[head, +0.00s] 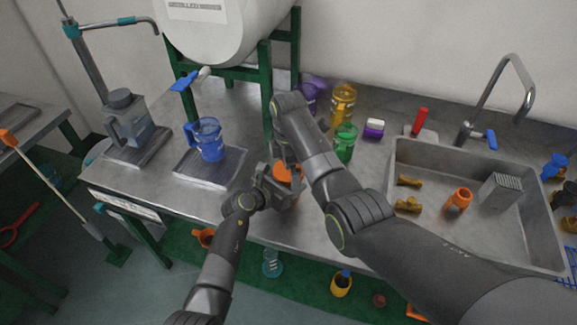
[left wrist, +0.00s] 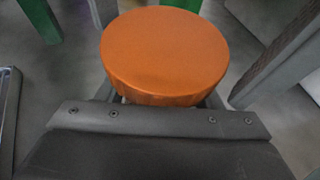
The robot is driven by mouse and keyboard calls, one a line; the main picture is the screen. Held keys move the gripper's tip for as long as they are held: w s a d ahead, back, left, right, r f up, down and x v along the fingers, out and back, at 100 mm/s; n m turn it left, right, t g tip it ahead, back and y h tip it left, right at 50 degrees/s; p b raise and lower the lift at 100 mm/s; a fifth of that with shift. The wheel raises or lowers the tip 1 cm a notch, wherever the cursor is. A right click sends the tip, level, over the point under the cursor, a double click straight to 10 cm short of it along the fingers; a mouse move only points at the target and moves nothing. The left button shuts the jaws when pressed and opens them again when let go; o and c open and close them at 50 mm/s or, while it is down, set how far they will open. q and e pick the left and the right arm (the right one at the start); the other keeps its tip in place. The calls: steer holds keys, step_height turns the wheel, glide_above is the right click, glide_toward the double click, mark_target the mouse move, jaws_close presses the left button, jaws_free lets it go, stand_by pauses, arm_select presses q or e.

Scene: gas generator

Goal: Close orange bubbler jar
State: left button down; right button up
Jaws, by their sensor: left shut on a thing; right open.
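The orange bubbler jar shows as an orange round top (head: 289,172) near the front edge of the counter in the head view. In the left wrist view the flat orange lid (left wrist: 165,48) fills the middle, and the jar body under it is almost wholly hidden. My left gripper (head: 279,187) is shut on the jar just below the lid. My right gripper (head: 284,156) is open, pointing down close above and behind the lid. Its fingers are partly hidden by my right arm. Whether it touches the lid is unclear.
A blue jug (head: 209,139) stands on a tray to the left. A green bottle (head: 345,143), a yellow bottle (head: 342,104) and a purple-and-white block (head: 374,127) stand behind my right arm. The sink (head: 520,230) at right holds orange and brass parts. A green frame (head: 272,85) carries the white tank.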

steer(key=shift+r, duration=2.3)
step_height(320, 180, up, 3)
steer(key=n, duration=0.6)
steer(key=shift+r+n, duration=0.2)
steer(key=shift+n, duration=0.1)
steer(key=shift+f, duration=4)
steer(key=shift+c, duration=0.3)
steer(key=c, duration=0.9)
steer(key=m, duration=0.6)
steer(key=shift+m, duration=0.3)
steer(key=shift+c, duration=0.3)
